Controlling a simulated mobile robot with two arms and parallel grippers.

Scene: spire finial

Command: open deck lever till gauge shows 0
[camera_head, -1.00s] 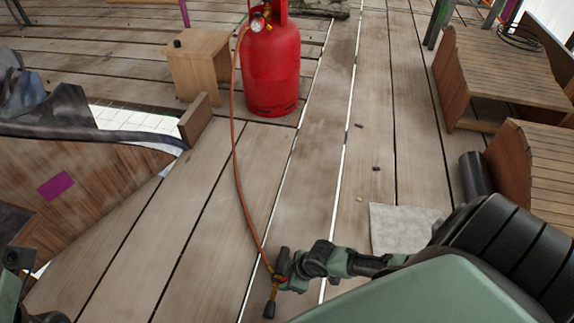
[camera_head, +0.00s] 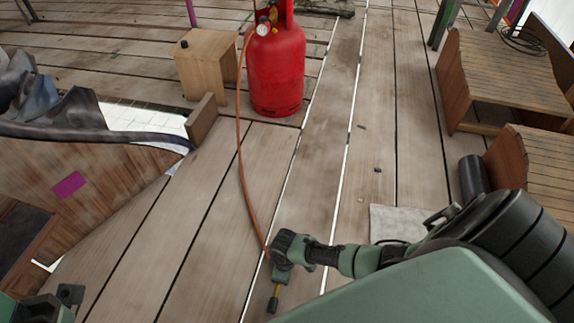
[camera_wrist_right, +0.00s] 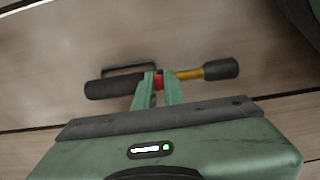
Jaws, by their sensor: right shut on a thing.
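A hand torch with a black handle, a red band, a brass-coloured tube and a black nozzle (camera_wrist_right: 222,69) shows in the right wrist view. A thin black lever (camera_wrist_right: 130,69) runs along its handle. My right gripper (camera_wrist_right: 160,76) is shut on the torch around the red band. In the head view this gripper (camera_head: 281,262) is low over the deck, with the black nozzle (camera_head: 272,304) pointing down. A red gas cylinder (camera_head: 276,75) stands farther back with a round white-faced gauge (camera_head: 263,29) at its top; its reading is too small to tell. Part of my left arm shows at bottom left; its jaws are unclear.
An orange hose (camera_head: 242,165) runs from the cylinder top across the planks to the torch. A wooden box (camera_head: 205,68) stands left of the cylinder. A curved wooden structure (camera_head: 95,190) is at left, slatted wooden pieces (camera_head: 500,65) at right, and a grey sheet (camera_head: 398,222) lies near my right arm.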

